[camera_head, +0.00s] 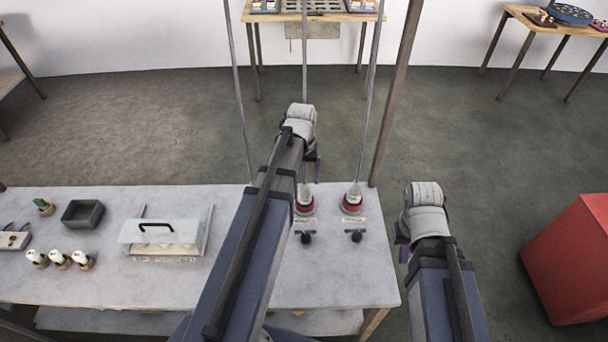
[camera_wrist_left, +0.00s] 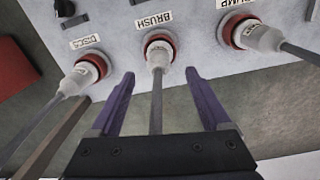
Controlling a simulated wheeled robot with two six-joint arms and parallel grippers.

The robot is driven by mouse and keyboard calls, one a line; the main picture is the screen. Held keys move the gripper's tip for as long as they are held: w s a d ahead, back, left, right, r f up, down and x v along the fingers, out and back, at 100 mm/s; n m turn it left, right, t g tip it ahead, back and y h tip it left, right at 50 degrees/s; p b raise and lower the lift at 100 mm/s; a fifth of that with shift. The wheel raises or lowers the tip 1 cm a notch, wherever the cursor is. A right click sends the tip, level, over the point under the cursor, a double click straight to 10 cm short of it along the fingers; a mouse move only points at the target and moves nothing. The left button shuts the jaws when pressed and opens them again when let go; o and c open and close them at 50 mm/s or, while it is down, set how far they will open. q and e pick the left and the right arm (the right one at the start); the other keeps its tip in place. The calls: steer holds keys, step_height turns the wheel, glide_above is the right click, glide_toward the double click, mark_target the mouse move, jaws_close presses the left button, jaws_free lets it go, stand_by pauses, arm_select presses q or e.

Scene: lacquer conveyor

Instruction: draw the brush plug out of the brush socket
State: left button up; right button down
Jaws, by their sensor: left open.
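The brush plug (camera_wrist_left: 158,55) is a pale plug seated in the red-rimmed brush socket (camera_wrist_left: 160,36), under a BRUSH label in the left wrist view. Its cord runs back between the purple fingers of my left gripper (camera_wrist_left: 159,75). The fingers are open on either side of the cord, with their tips just short of the plug. In the head view the brush plug (camera_head: 304,193) is partly covered by my left arm, and little of my left gripper (camera_head: 317,168) shows. My right gripper (camera_head: 403,256) is mostly hidden beside the table's right edge.
The discs plug (camera_wrist_left: 78,78) and the pump plug (camera_wrist_left: 258,36) flank the brush plug, each with a cord. Black knobs (camera_head: 356,237) stand in front of the sockets. A clear-lidded box (camera_head: 160,236), a dark tray (camera_head: 82,214) and several white-topped pieces (camera_head: 58,259) are on the left.

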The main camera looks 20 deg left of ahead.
mark_target(304, 185)
arm_select(q)
step_height(304, 185, down, 6)
steer(key=b, duration=0.5)
steer(key=shift+d+f+b, duration=0.15)
steer(key=shift+b, duration=0.15)
arm_select(e)
step_height(304, 185, down, 6)
steer(key=shift+f, duration=0.2)
steer(key=shift+r, duration=0.1)
arm_select(q)
jaws_close()
stand_by(0.3)
